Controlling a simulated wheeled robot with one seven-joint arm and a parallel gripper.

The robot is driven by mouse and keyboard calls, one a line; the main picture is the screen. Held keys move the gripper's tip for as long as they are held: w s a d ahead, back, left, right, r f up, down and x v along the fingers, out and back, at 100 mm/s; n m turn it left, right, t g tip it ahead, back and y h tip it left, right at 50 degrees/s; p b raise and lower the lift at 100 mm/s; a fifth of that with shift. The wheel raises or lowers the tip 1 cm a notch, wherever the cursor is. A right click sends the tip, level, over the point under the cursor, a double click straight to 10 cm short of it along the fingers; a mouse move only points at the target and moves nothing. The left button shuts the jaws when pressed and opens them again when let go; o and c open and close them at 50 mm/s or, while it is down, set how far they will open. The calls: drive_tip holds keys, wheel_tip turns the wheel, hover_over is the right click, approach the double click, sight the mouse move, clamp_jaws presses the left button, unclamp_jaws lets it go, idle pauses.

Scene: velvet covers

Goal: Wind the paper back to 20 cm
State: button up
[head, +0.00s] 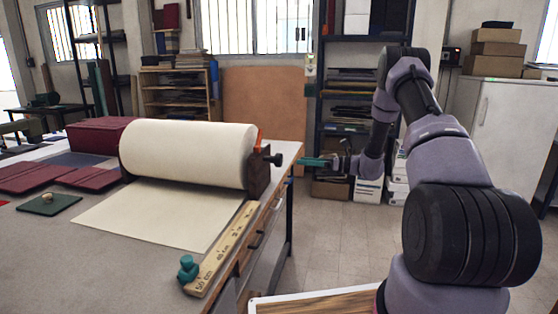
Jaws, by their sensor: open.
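A thick cream paper roll (188,152) lies in a dark holder (258,180) on the table. Its loose sheet (155,212) runs flat over the table toward the near side. A wooden ruler (228,242) lies along the sheet's right side, marked 50 cm at its near end. The sheet's front edge lies beside a mark that seems to read 40; the print is small. A black knob (273,159) sticks out from the holder's right end. My gripper (305,162), with teal fingers, is open and empty, right of the knob and apart from it.
A teal knob-shaped piece (188,268) stands at the ruler's near end. An orange part (259,139) tops the holder. Dark red covers (88,178), a red box (100,135) and a green pad (48,204) lie left.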

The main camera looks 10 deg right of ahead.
sight(279, 159)
drive_tip(key=x, duration=1)
drive_tip(key=shift+w+a, duration=0.1)
drive_tip(key=shift+a, duration=0.15)
clamp_jaws()
